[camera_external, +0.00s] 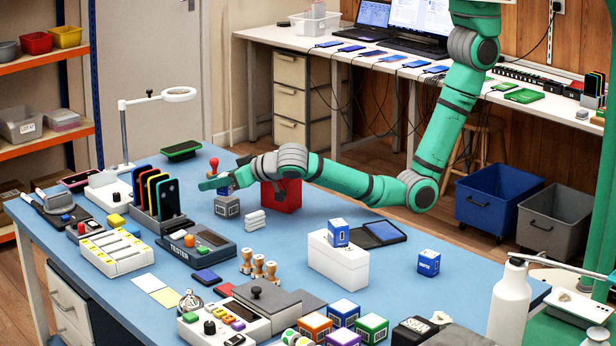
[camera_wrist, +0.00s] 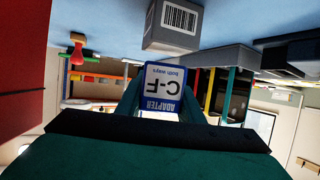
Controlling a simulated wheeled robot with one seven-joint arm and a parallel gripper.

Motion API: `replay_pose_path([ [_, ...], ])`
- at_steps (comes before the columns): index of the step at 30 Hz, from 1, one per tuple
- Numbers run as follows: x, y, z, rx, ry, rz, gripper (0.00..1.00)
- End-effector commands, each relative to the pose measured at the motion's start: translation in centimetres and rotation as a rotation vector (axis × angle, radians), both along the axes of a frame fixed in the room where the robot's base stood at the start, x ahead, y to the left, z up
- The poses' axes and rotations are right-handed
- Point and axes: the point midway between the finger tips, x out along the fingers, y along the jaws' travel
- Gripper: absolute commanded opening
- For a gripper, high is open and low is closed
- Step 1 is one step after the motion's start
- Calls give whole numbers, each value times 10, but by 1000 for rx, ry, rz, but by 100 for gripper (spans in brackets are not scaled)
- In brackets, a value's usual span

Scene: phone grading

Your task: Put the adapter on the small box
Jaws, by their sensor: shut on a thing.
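The adapter (camera_wrist: 164,88), a white and blue block lettered "ADAPTER C-F", is held between the fingers of my gripper (camera_wrist: 160,98). It appears upside down in the wrist view, and a bit of its blue shows in the external view (camera_external: 223,191). A small grey box (camera_external: 227,207) with a barcode label stands on the blue table, directly below the adapter in the external view. The box also shows in the wrist view (camera_wrist: 172,26). Whether adapter and box touch, I cannot tell. My gripper (camera_external: 214,184) is partly hidden in the external view.
A red box (camera_external: 287,197) stands just right, beneath my forearm. A white box (camera_external: 338,264) bears another blue-and-white block (camera_external: 339,232); a similar block (camera_external: 429,263) lies to its right. White stacked pieces (camera_external: 256,220) and a tester (camera_external: 196,243) are nearby. A red-handled stamp (camera_external: 214,165) stands behind.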

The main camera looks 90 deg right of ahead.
Motion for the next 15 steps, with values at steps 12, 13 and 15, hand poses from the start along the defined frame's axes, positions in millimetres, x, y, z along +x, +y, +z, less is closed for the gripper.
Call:
replay_pose_path([
  [12, 0, 0, -14, 1, 1, 1, 12],
  [13, 0, 0, -15, 1, 1, 1, 12],
  [15, 0, 0, -16, 2, 0, 1, 41],
])
